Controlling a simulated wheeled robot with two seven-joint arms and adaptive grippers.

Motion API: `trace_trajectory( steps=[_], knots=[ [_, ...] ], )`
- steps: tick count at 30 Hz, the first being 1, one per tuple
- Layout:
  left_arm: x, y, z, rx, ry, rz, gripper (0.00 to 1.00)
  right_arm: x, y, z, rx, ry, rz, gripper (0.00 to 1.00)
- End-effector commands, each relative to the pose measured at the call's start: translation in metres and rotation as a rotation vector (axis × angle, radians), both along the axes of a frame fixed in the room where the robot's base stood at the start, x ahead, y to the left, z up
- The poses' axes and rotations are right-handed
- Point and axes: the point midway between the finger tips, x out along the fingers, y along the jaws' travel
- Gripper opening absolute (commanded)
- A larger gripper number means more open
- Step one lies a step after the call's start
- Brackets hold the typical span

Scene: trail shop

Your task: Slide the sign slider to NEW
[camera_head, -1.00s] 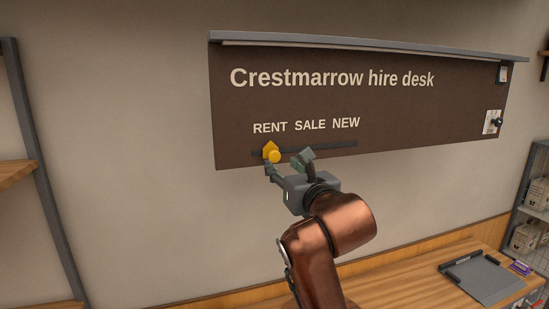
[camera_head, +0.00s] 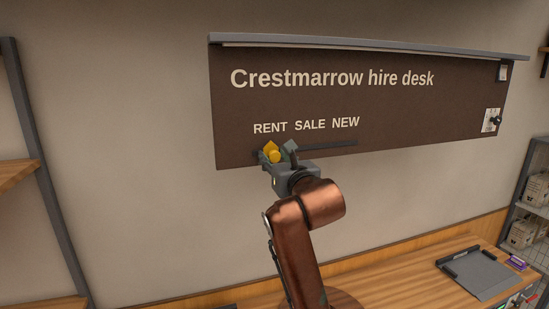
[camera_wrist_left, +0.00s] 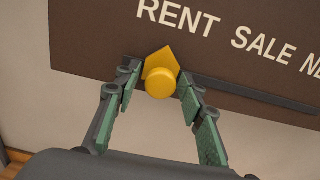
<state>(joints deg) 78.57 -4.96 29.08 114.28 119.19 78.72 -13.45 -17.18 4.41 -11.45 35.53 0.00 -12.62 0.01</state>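The sign slider is a yellow pointer with a round knob (camera_head: 274,156), at the left end of a dark slot (camera_head: 330,145), below RENT. It also shows in the left wrist view (camera_wrist_left: 160,76). The words RENT, SALE and NEW (camera_head: 345,122) stand in a row above the slot. My left gripper (camera_head: 277,153) is at the slider, with its fingers apart. In the left wrist view the knob is between the fingertips (camera_wrist_left: 161,82), with a small gap visible beside it on the right. My right gripper is not in view.
The brown sign board (camera_head: 400,110) hangs on the wall under a grey ledge. A knob on a white plate (camera_head: 491,120) is at its right end. Shelves stand at both sides.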

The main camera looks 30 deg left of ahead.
Motion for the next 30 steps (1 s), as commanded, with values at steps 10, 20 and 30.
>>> trace_trajectory(
  steps=[10, 20, 30],
  knots=[
    [-0.0001, 0.0, 0.0, 0.0, 0.0, 0.0, 0.11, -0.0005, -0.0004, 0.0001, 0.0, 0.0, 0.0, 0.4],
    [0.0, 0.0001, -0.0002, -0.001, 0.001, 0.001, 0.0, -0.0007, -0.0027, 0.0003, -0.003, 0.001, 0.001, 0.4],
    [0.0017, 0.0021, -0.0004, 0.001, 0.002, 0.011, 0.0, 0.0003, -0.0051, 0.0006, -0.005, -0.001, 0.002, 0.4]
  ],
)
